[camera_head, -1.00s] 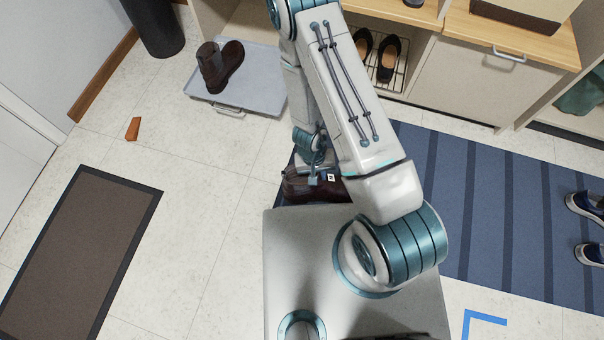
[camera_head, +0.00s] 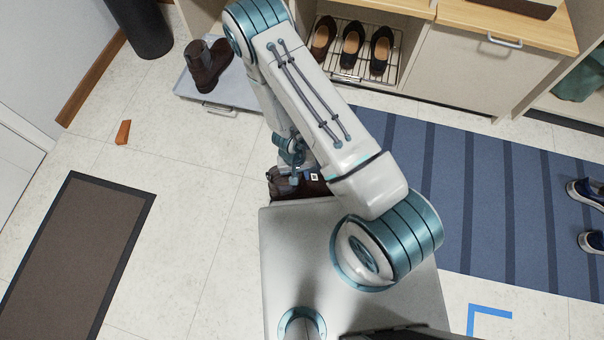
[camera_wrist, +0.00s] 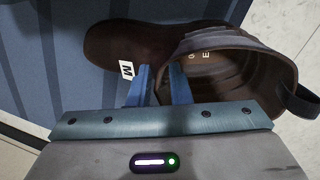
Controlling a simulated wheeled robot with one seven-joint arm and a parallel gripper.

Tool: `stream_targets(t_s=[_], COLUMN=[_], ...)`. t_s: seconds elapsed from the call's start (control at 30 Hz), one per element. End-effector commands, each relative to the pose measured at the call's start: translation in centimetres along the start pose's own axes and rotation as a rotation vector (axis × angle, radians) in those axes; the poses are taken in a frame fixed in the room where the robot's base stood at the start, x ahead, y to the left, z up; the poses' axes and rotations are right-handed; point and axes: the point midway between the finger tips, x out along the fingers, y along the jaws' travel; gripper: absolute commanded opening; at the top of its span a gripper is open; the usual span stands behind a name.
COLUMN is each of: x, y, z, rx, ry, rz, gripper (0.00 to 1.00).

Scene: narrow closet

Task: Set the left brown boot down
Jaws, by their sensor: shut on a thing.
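A brown boot (camera_wrist: 120,45) with a small white tag marked M fills the upper part of the wrist view, its open shaft at the right and its toe at the left. My gripper (camera_wrist: 162,88) is shut on this boot at the near edge of the shaft. In the head view the same boot (camera_head: 282,186) is partly hidden behind my arm and my base. I cannot tell its height above the floor. Another brown boot (camera_head: 207,66) stands on the grey tray (camera_head: 241,97) at the back left.
A shelf with several shoes (camera_head: 352,42) stands behind. A brown mat (camera_head: 75,250) and an orange wedge (camera_head: 123,132) lie at left. Bare floor (camera_head: 190,200) lies between.

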Motion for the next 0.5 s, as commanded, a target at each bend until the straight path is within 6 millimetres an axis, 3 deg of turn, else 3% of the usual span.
stream_targets(t_s=[0.23,0.27,0.33,0.5], x=[0.26,0.28,0.19,0.19], y=[0.02,0.02,0.05,0.08], z=[-0.07,-0.06,-0.06,-0.06], rx=[0.0,0.0,0.001,0.002], ry=[0.0,0.0,0.0,0.0], rz=[0.0,0.0,0.0,0.0], gripper=[0.0,0.2,0.4,0.4])
